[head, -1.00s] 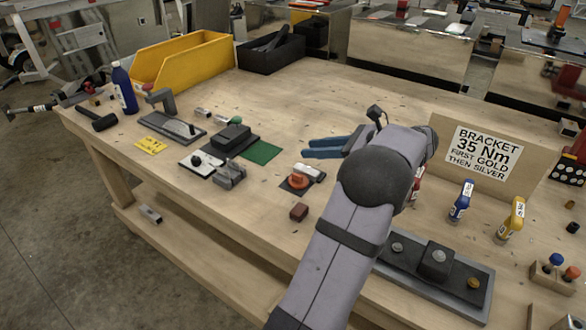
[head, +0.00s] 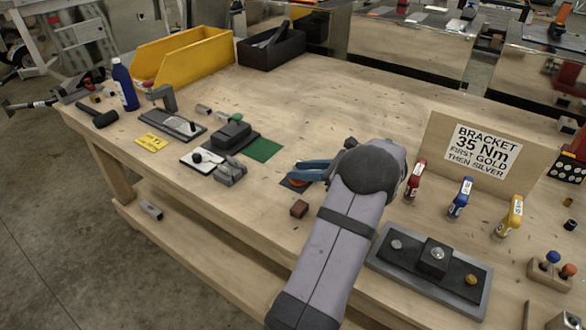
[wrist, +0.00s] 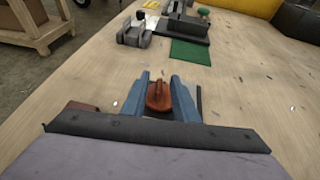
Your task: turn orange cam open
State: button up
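In the wrist view the orange cam (wrist: 158,97) shows as a rounded knob with a raised ridge pointing away from the wrist. The blue fingers of my gripper (wrist: 159,78) stand on either side of it, apart from each other. I cannot tell whether either finger touches the cam.
A dark red block (head: 299,208) lies just in front of the cam. A grey clamp (head: 230,172) and a green mat (head: 262,150) lie to the left. A grey tray with bolts (head: 383,260) lies to the right.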

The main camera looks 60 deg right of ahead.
jog(key=shift+x, duration=1.6)
grip_shut()
